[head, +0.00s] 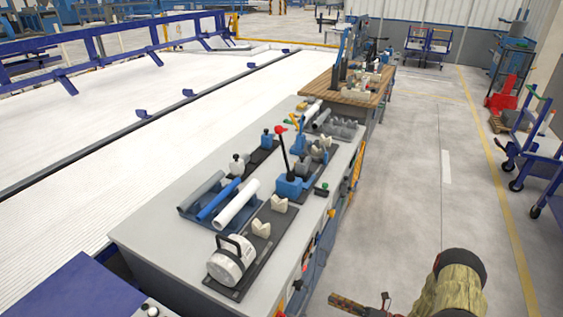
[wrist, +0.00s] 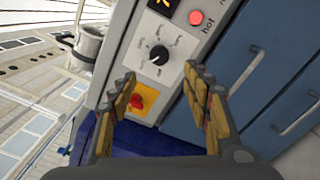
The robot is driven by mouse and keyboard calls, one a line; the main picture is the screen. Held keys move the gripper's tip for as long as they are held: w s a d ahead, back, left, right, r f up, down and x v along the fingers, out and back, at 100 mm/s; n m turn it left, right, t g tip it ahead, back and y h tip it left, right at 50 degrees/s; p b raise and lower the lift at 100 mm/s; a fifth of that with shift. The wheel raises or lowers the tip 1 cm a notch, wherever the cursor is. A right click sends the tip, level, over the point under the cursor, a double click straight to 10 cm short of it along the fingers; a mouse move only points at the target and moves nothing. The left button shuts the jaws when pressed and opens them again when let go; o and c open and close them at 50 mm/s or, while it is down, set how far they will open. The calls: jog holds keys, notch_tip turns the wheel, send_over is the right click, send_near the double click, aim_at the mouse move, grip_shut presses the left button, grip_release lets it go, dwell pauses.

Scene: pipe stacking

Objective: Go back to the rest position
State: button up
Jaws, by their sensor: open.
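My gripper (wrist: 160,80) is open in the wrist view, with nothing between its two padded fingers. Beyond them is the front of the workbench, with a control panel (wrist: 172,75) that carries a black dial, a red button and a red-and-yellow switch. In the head view my arm is at the bottom right, in front of the bench's right side. Pipes lie in a blue rack (head: 190,212) on the bench: a grey one (head: 203,190), a blue one (head: 218,200) and a white one (head: 237,205).
The grey bench top (head: 150,235) also holds a white cylindrical device (head: 229,262), a blue fixture with a red-knobbed lever (head: 289,187) and small clamps. A wooden-topped table (head: 350,93) stands behind. The floor (head: 440,190) right of the bench is clear; blue carts (head: 530,150) stand farther right.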

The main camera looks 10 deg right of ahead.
jog(key=s+a+f+n+g, duration=0.3)
jog(key=s+a+n+g, duration=0.1)
jog(key=s+n, duration=0.25)
jog(key=s+r+n+g+h, duration=0.2)
jog(key=s+r+n+g, duration=0.55)
jog(key=n, duration=0.25)
jog(key=s+r+n+h, duration=0.2)
jog(key=r+n+h, duration=0.3)
jog(key=r+n, duration=0.45)
jog(key=s+r+n+h, duration=0.3)
jog(key=r+n+h, duration=0.25)
jog(key=r, duration=0.75)
jog(key=s+a+r+n+t+h, duration=0.1)
jog(key=a+r+n+t, duration=0.1)
jog(key=r, duration=0.7)
jog(key=s+a+r+n+t+h, duration=0.1)
jog(key=s+a+r+n+t, duration=0.1)
jog(key=r, duration=0.7)
jog(key=shift+s+a+n+t, duration=0.2)
jog(key=shift+a+n+t, duration=0.65)
jog(key=shift+a+t, duration=0.4)
